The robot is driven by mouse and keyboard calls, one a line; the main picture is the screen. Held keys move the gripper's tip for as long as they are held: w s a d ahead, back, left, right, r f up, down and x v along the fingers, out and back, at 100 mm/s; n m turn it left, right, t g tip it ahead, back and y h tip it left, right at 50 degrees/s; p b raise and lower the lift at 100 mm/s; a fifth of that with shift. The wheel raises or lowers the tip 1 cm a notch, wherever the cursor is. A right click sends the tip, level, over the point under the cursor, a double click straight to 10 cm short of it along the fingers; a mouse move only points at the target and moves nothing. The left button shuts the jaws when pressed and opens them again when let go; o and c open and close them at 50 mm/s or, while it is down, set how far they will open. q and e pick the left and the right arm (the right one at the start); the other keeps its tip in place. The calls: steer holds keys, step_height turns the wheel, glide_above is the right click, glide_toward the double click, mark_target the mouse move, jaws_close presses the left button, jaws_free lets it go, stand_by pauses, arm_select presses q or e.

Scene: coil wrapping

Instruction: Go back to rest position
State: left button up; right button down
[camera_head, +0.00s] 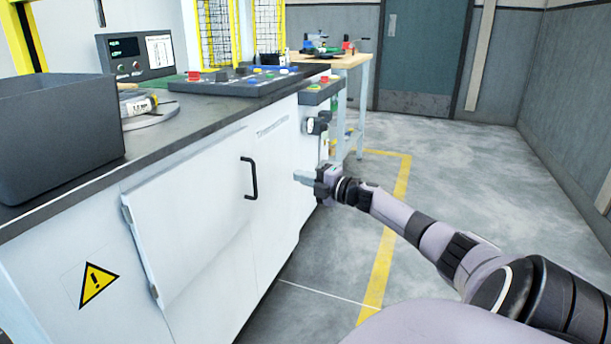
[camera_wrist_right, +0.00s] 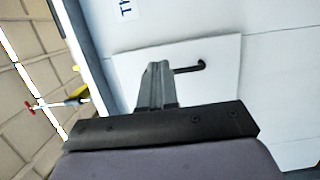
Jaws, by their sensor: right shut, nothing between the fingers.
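My right gripper (camera_head: 303,177) reaches in from the right in the head view, in front of the white cabinet (camera_head: 225,215) and to the right of its black door handle (camera_head: 249,178). Its fingers are together with nothing between them. In the right wrist view the closed fingers (camera_wrist_right: 157,85) point toward the cabinet front, with a dark handle (camera_wrist_right: 190,69) just beyond them. I cannot tell whether they touch the cabinet. My left gripper is not in view.
A dark grey bin (camera_head: 58,135) stands on the dark worktop (camera_head: 150,140) at left, near a control panel (camera_head: 235,82) with buttons. A wooden-topped workbench (camera_head: 345,60) stands behind. The grey floor (camera_head: 470,180) at right is clear, with a yellow line (camera_head: 390,235).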

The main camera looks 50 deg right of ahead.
steer(key=shift+s, duration=0.25)
